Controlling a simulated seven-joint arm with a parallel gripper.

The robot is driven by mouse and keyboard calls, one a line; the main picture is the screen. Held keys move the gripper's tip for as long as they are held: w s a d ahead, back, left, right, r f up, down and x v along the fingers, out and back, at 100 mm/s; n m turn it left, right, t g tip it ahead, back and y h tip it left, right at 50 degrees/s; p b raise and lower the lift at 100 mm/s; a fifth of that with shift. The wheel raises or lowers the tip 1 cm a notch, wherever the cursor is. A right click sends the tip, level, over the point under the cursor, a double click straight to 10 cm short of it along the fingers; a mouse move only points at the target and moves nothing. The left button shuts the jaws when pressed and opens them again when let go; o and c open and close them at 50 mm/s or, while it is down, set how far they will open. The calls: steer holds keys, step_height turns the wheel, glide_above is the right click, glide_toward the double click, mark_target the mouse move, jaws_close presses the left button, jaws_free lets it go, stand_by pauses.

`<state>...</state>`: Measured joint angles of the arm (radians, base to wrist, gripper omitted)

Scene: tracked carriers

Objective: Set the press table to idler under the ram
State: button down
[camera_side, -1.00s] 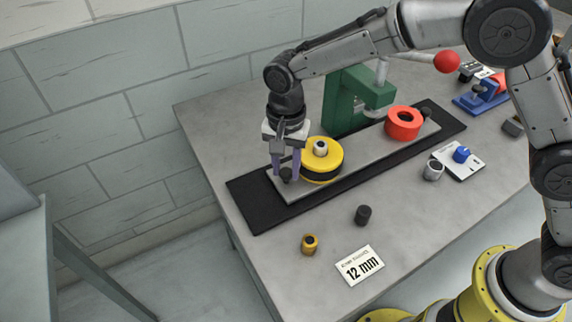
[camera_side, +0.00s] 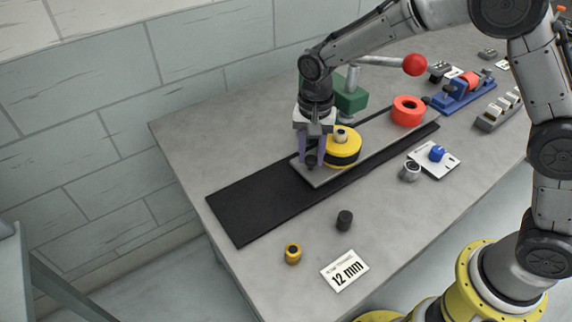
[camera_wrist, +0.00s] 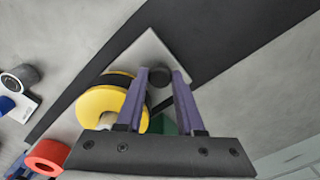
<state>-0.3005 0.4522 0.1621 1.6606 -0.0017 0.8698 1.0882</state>
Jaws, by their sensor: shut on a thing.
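The press table is a long grey plate (camera_side: 378,138) lying on a black track. It carries a yellow-and-black wheel (camera_side: 344,150) with a pale hub near its left end and a red ring (camera_side: 408,111) near its right end; which one is the idler is not labelled. My gripper (camera_side: 311,164) points down, shut on a dark knob at the plate's left end. The wrist view shows the knob (camera_wrist: 159,78) between the fingertips, beside the yellow wheel (camera_wrist: 100,108). The green press (camera_side: 350,97) stands behind, partly hidden by my arm; its ram's lower end is not visible.
The press lever ends in a red ball (camera_side: 414,64). The track (camera_side: 245,207) is bare to the left. In front lie a black cylinder (camera_side: 344,219), a yellow cylinder (camera_side: 292,253) and a 12 mm card (camera_side: 344,270). A blue fixture (camera_side: 462,95) stands at right.

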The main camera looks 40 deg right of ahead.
steer(key=shift+d, duration=0.7)
steer(key=c, duration=0.5)
jaws_free()
steer(key=shift+c, duration=0.2)
step_height(320, 180, up, 14)
